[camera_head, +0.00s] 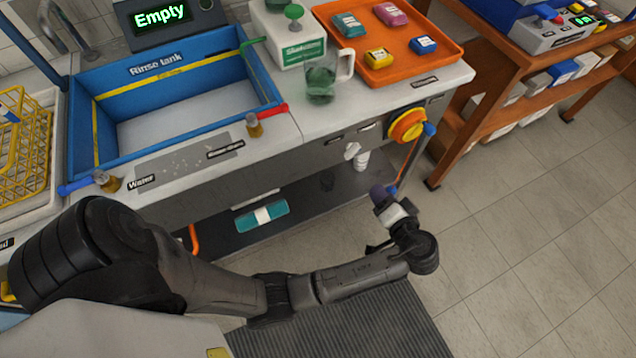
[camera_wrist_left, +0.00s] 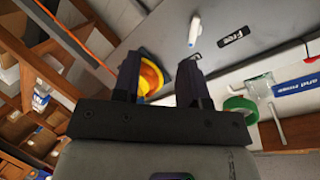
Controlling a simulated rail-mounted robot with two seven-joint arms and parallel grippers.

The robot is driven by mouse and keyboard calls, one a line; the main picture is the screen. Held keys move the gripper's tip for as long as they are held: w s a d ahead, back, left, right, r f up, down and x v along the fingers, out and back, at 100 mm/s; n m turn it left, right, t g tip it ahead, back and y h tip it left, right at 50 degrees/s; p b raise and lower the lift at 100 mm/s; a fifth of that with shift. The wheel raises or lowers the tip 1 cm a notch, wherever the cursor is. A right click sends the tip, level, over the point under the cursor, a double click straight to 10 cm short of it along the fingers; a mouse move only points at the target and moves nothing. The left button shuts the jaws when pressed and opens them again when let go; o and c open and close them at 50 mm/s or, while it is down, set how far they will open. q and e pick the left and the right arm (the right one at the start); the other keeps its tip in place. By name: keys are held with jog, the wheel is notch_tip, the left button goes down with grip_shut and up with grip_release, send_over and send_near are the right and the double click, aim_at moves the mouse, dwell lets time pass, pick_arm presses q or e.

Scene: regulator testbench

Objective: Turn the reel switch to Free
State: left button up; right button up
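The reel switch is a small white lever (camera_head: 352,152) on the grey front panel of the bench, with small labels above it. In the left wrist view a white lever (camera_wrist_left: 195,30) stands beside a black label reading "Free" (camera_wrist_left: 233,37). The orange and yellow reel (camera_head: 408,125) is to its right in the head view; it shows partly behind my fingers in the left wrist view (camera_wrist_left: 151,75). My left gripper (camera_head: 384,193) is below the reel, apart from the switch. Its fingers (camera_wrist_left: 160,72) are spread with nothing held between them. My right gripper is not in view.
A blue rinse tank (camera_head: 180,62) is set in the bench. An orange tray (camera_head: 450,55) and a glass mug (camera_head: 320,82) stand on top. A wooden shelf (camera_head: 470,120) is at the right. Tiled floor to the right is clear.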

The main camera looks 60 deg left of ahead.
pick_arm(q)
jog(key=s+a+r+m+t+h+p, duration=0.1)
jog(key=s+r+m+h+p, duration=0.4)
jog(key=s+r+h+p, duration=0.8)
jog(key=shift+s+a+r+h+p, duration=0.25)
jog(key=shift+s+r+p, duration=2.3)
jog(key=shift+r+p, duration=3.15)
notch_tip(320, 180, down, 2)
jog(key=shift+d+f+p, duration=0.1)
jog(key=shift+f+p, duration=0.15)
jog(key=shift+p, duration=0.95)
